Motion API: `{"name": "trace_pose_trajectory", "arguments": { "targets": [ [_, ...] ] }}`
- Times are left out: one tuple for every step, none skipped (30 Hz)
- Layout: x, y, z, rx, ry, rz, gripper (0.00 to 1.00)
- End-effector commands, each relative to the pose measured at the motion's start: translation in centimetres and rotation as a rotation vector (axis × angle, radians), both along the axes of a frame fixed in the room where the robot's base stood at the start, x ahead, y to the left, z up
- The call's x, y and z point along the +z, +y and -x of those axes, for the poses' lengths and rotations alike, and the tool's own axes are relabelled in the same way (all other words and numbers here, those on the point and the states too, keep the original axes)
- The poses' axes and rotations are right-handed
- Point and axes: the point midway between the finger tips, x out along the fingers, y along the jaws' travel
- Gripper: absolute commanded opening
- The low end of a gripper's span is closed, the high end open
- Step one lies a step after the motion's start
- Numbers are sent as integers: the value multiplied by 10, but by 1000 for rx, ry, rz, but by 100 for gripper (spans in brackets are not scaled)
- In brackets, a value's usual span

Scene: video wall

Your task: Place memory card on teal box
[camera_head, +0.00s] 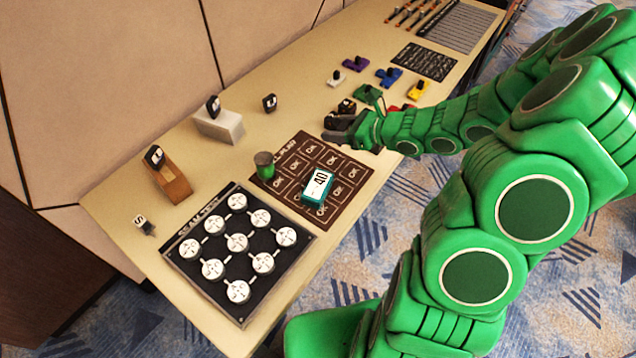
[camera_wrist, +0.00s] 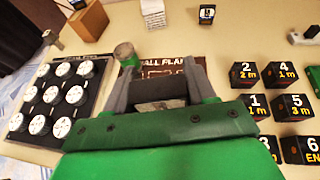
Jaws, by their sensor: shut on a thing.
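My gripper (camera_head: 345,137) is above the table, just past the far right corner of the brown mat. In the wrist view its two grey fingers (camera_wrist: 157,88) are shut on a dark, flat thing, which I take to be the memory card (camera_wrist: 158,90). Its face and any label cannot be read. The teal box (camera_head: 317,188), with a white top marked 40, sits on the near right part of the brown mat (camera_head: 288,205). The gripper is apart from the box, farther back. I cannot make out the box in the wrist view.
A black board with white discs (camera_head: 205,295) lies in front. Several numbered black cubes (camera_wrist: 248,73) are right of the gripper. A wooden block (camera_head: 178,187) and a white block (camera_head: 222,126) stand farther left.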

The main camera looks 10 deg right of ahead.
Motion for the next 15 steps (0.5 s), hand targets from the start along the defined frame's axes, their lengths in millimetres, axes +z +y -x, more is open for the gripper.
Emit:
{"name": "trace_pose_trajectory", "arguments": {
  "targets": [
    [3,5,6,31,0,2,26],
    [5,8,10,50,-1,2,26],
    [7,12,17,77,2,5,26],
    [9,15,21,97,1,3,26],
    [11,18,27,120,0,2,26],
    [13,22,34,150,1,3,26],
    [15,25,40,173,1,4,26],
    [16,29,47,198,1,4,26],
    [19,33,57,233,1,1,26],
    [19,36,65,259,3,3,26],
    [20,39,73,287,3,3,26],
    [21,43,86,326,3,0,26],
    [22,45,96,357,4,0,26],
    [22,47,105,386,4,1,26],
    [23,50,119,427,4,1,26]
  ]
}}
